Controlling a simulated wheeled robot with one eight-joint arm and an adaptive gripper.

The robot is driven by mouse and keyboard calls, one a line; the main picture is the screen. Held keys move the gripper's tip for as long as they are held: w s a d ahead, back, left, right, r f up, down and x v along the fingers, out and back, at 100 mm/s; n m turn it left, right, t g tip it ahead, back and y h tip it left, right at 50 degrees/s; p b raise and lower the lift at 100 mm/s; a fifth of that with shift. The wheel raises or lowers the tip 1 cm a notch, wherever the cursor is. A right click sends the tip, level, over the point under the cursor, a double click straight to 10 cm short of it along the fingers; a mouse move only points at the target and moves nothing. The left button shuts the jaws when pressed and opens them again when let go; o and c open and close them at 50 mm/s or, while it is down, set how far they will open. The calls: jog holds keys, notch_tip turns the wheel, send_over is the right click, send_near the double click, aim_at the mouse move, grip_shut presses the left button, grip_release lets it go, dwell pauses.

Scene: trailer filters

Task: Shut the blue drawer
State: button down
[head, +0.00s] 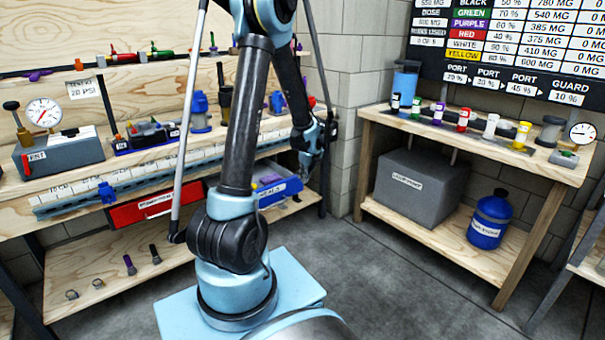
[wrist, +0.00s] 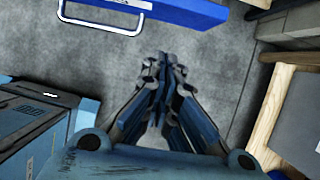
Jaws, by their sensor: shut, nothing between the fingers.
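The blue drawer (head: 268,200) is under the left workbench in the head view, with a white label on its front. It stands out from under the bench top, and its left part is hidden behind my arm. In the wrist view its blue front (wrist: 185,10) crosses the top edge, with a white bar handle (wrist: 105,17) at the left. My gripper (head: 308,172) hangs to the right of the drawer in the head view. In the wrist view my gripper (wrist: 163,62) is shut and empty over the grey floor, apart from the drawer front.
A red drawer (head: 150,208) with a handle is left of my arm, under the same bench. A right workbench (head: 480,150) holds several coloured bottles. A grey box (head: 420,187) and a blue jug (head: 489,222) stand on its lower shelf. Bare floor (head: 400,290) lies between the benches.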

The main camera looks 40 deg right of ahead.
aim_at(295, 180)
jog(key=shift+w+a+f, duration=0.1)
jog(key=shift+w+f, duration=1.05)
jog(key=shift+w, duration=0.3)
jog(key=shift+w+a+f, duration=0.1)
jog(key=shift+w+f, duration=1.05)
jog(key=shift+w, duration=0.3)
